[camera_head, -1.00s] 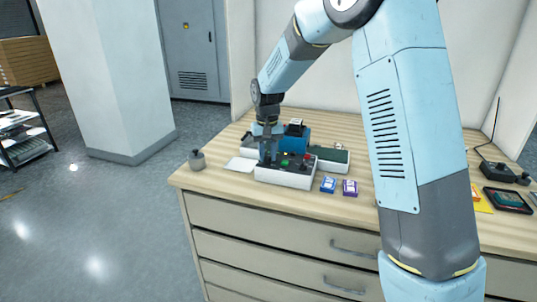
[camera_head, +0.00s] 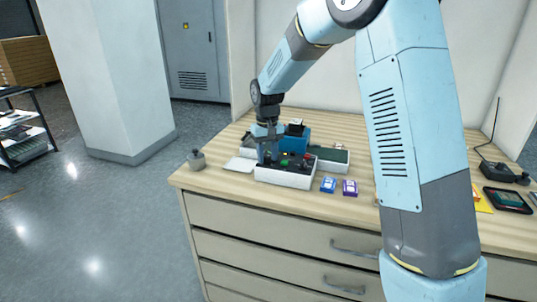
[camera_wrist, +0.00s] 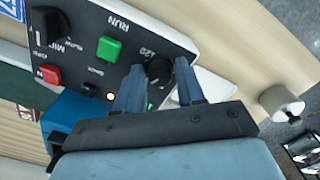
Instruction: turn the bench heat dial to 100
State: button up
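The bench control box (camera_head: 285,175) is white with a black top panel and sits on the wooden bench. In the wrist view its panel (camera_wrist: 125,65) carries a round black dial (camera_wrist: 159,72), with a scale number that looks like 120 beside it. My gripper (camera_wrist: 158,66) points down at this dial, one blue-grey finger on either side. The fingers are apart, and I see no clear contact with the dial. The dial's pointer and setting are too dark to read. In the head view my gripper (camera_head: 266,158) hides the dial.
The panel also has a green RUN button (camera_wrist: 109,49), a red button (camera_wrist: 48,75) and a black selector knob (camera_wrist: 46,25).

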aim_at(267, 156)
jog(key=shift+o, duration=1.2)
jog(key=shift+r, duration=0.1)
notch_tip(267, 156, up, 14)
jog(key=shift+f, duration=0.2)
